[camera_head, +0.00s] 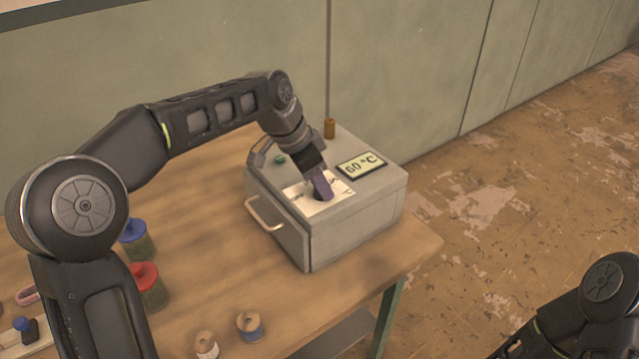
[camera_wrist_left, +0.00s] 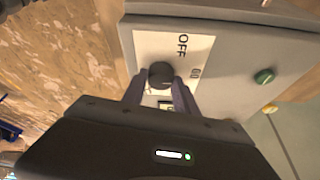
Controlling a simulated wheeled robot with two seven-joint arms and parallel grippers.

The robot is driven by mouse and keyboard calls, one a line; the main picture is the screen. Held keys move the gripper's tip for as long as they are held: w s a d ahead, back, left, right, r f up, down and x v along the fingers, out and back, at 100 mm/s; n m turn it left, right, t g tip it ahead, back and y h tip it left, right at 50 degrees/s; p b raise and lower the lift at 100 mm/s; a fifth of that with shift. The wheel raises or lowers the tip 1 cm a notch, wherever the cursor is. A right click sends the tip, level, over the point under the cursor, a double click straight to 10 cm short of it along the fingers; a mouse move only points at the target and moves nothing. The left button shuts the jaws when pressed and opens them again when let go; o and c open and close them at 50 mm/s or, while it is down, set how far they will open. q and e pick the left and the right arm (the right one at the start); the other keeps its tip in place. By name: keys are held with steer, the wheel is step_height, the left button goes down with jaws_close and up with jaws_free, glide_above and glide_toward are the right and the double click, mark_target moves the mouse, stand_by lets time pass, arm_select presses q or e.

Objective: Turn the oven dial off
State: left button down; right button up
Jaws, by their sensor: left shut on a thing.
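The grey box-shaped oven (camera_head: 352,230) stands on the wooden table with a white dial plate and a display reading 60 °C (camera_head: 361,165) on its top. My left gripper (camera_head: 321,190) reaches down onto the dial plate. In the left wrist view the black round dial (camera_wrist_left: 161,74) sits between the two fingertips of my left gripper (camera_wrist_left: 160,84), which is shut on it. The plate (camera_wrist_left: 172,48) carries the word OFF beside the dial. In the head view the gripper mostly hides the dial. My right gripper is not in view; only part of my right arm shows at lower right.
A green button (camera_head: 280,159) and a brown knob (camera_head: 329,128) are on or by the oven's top. The oven has a front handle (camera_head: 264,214). A blue-lidded jar (camera_head: 136,240), a red-lidded jar (camera_head: 147,284) and spools (camera_head: 250,326) stand on the table (camera_head: 390,268). A wall is behind.

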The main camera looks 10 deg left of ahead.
arm_select(q)
steer(key=n+b, duration=0.1)
steer(key=n, duration=0.1)
steer(key=shift+d+f+n+t+y, duration=0.1)
steer(key=shift+n+t+y, duration=0.2)
steer(key=shift+t, duration=0.1)
steer(key=n+y+b, duration=0.1)
steer(key=n, duration=0.1)
steer(key=shift+s+d+n+t, duration=0.1)
steer(key=shift+n+t, duration=0.2)
steer(key=n+y+b, duration=0.1)
steer(key=n, duration=0.2)
steer(key=shift+n+y+b, duration=0.3)
steer(key=shift+n+y, duration=0.3)
steer(key=shift+n, duration=0.8)
steer(key=c, duration=1)
jaws_free()
steer(key=shift+o, duration=0.2)
